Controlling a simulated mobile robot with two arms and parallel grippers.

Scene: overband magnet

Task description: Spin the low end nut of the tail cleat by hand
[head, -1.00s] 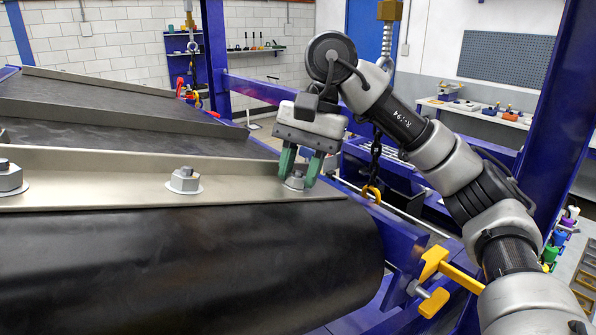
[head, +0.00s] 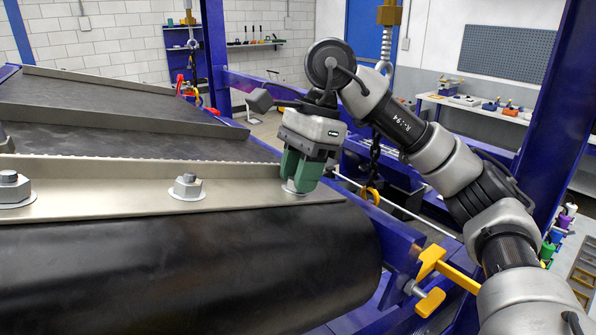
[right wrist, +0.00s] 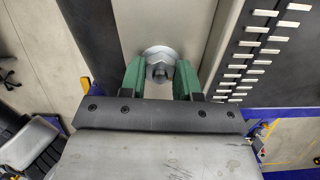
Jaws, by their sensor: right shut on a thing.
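The tail cleat (head: 120,196) is a long metal bar across the black belt roll, with several bolts and nuts along it. Its end nut sits at the right end; in the head view my fingers hide it and only a bit of its washer (head: 291,191) shows. My right gripper (head: 302,186) has green fingers and points down onto it. In the right wrist view, the end nut (right wrist: 159,70) on its round washer lies between the two fingers, and my right gripper (right wrist: 160,77) is shut on it. My left gripper is not in view.
A middle nut (head: 188,187) and a left nut (head: 10,187) stand on the cleat. The black belt roll (head: 180,265) lies below it. A yellow clamp (head: 432,262) and a blue frame post (head: 555,100) are at right. A chain with a yellow hook (head: 371,193) hangs behind my gripper.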

